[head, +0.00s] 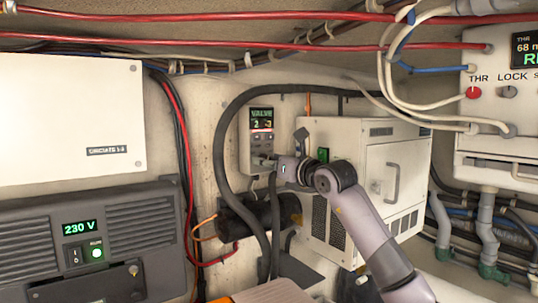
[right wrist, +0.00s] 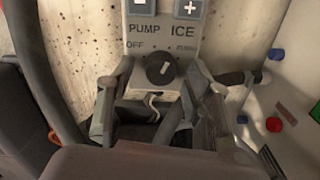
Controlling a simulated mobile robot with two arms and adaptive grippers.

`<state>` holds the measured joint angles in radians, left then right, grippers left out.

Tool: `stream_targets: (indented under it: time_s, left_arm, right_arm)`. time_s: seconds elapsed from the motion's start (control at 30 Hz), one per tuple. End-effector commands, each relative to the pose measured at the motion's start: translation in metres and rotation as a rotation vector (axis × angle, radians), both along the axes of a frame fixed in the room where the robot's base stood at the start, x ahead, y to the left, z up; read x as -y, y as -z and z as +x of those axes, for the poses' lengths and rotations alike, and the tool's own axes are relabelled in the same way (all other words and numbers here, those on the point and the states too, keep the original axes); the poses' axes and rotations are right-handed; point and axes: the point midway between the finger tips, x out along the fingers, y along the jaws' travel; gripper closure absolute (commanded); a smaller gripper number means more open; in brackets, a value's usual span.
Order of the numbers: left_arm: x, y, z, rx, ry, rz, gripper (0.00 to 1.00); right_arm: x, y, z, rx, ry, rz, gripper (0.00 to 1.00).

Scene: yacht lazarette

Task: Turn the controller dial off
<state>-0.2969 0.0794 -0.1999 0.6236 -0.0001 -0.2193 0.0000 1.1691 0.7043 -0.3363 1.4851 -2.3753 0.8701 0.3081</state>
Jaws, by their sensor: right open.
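The controller (head: 262,128) is a pale box on the wall in the head view, with a lit display above and a dial low on its face. In the right wrist view the black dial (right wrist: 160,69) sits below the words PUMP and ICE. OFF is printed at its upper left and a blurred label at its upper right. Its white mark points up and slightly right. My right gripper (head: 266,161) is at the controller's lower part. In the right wrist view its open fingers (right wrist: 161,78) stand either side of the dial; contact is unclear. My left gripper is out of view.
A thick black hose (head: 222,130) loops close around the controller's left and top. A white cabinet (head: 375,165) stands close on the right. A grey 230 V unit (head: 90,240) and a white panel (head: 70,115) fill the left. A switch panel (head: 500,100) hangs at right.

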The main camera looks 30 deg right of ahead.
Motion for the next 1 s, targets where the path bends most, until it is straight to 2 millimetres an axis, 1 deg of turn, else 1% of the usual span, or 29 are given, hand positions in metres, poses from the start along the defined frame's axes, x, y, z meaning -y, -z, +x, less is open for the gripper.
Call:
stream_targets:
  time_s: [0.13,0.37,1.0]
  left_arm:
    - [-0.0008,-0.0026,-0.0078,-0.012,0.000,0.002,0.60]
    - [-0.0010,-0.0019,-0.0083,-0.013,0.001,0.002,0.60]
    - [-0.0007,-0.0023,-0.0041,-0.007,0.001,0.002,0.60]
  right_arm:
    - [-0.0006,0.0000,0.0054,0.000,0.001,-0.001,0.53]
    - [-0.0006,0.0005,0.0055,0.000,0.001,-0.001,0.54]
    - [-0.0004,0.0005,0.0052,0.000,0.001,0.000,0.96]
